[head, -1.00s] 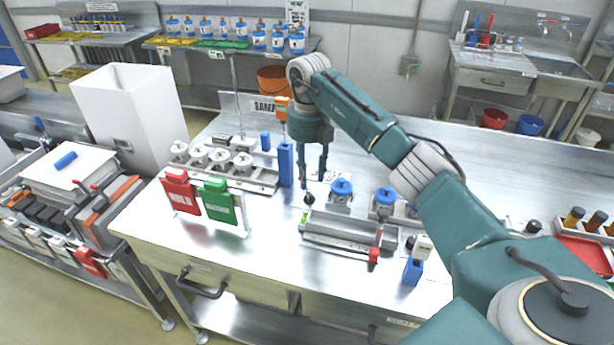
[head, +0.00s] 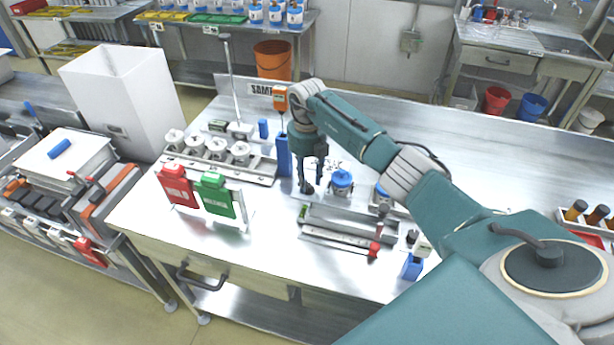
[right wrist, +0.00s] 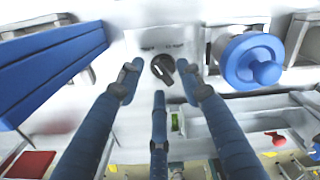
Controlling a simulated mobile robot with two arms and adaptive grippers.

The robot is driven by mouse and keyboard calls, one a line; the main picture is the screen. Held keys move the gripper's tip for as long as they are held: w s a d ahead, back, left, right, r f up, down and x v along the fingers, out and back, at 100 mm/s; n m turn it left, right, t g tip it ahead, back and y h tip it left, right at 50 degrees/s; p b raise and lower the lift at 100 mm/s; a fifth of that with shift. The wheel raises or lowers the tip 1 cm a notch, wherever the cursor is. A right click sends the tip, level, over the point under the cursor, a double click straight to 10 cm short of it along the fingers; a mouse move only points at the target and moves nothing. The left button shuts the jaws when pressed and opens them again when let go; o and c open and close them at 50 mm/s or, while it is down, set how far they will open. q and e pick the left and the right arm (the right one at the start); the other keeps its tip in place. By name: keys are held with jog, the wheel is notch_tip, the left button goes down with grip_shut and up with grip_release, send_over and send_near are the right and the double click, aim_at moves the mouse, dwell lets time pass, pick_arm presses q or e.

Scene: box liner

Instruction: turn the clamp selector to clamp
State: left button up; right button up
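The clamp selector is a small black round knob (right wrist: 162,69) with a raised grip bar, on a pale plate with printed labels above it; the right label appears to read CLAMP. In the head view the knob (head: 307,187) sits near the left end of a long grey fixture (head: 350,220). My right gripper (right wrist: 160,82) is open, its blue fingers spread around the knob from left, right and below. In the head view my right gripper (head: 313,178) points down over the knob and partly hides that area. I cannot tell whether any finger touches it. My left gripper is out of view.
A blue upright block (head: 284,155) stands close left of the gripper. A blue-topped round part (head: 342,183) stands close right. Red (head: 178,186) and green (head: 215,196) tags stand at the front left. Free bench lies to the far right.

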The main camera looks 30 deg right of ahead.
jog(key=shift+a+f, duration=0.1)
jog(key=shift+f, duration=0.2)
jog(key=shift+c, duration=0.7)
grip_shut()
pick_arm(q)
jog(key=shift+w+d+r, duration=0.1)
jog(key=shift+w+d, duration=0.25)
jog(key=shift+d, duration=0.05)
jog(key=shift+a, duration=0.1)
pick_arm(e)
jog(key=shift+m, duration=1.2)
jog(key=m, duration=0.3)
jog(key=shift+m, duration=0.3)
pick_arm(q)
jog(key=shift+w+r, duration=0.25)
pick_arm(e)
jog(key=m, duration=0.6)
jog(key=shift+w+d, duration=0.15)
jog(key=shift+d, duration=0.1)
